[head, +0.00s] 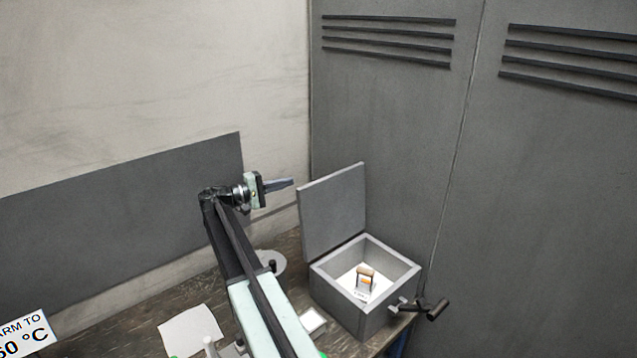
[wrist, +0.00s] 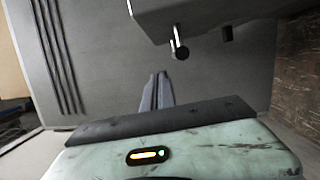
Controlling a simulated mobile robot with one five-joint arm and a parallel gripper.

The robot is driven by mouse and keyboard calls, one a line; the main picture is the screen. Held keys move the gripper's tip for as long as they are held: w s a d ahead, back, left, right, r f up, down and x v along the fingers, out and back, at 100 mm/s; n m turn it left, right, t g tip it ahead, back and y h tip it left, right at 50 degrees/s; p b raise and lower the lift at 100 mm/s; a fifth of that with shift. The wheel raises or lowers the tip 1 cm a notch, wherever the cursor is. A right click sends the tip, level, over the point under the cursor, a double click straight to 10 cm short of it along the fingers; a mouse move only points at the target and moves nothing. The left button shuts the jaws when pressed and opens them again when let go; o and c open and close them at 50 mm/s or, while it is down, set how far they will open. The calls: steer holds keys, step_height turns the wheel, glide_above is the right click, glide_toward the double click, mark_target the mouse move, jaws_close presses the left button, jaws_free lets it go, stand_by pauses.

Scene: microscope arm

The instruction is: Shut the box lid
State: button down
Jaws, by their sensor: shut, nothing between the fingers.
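The grey box (head: 341,301) stands on the bench at the right in the head view. Its lid (head: 333,208) is open and stands almost upright at the box's left rear edge. My gripper (head: 291,182) is shut and empty, pointing right, just left of the lid's upper left corner in the picture. I see no contact, and the depth between them is hard to judge. In the wrist view my shut fingers (wrist: 157,90) show in the middle, against a grey surface.
An orange-topped dark object (head: 366,277) stands on white inside the box. A dark-handled lever (head: 437,309) sticks out beside the box's front right. White paper (head: 190,331) lies on the bench. Grey lockers (head: 400,120) rise behind. The wrist view shows a grey body with a knob (wrist: 180,51).

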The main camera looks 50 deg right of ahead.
steer(key=s+d, duration=0.7)
steer(key=d, duration=0.1)
steer(key=shift+d+r+p, duration=0.35)
steer(key=shift+r+p, duration=0.05)
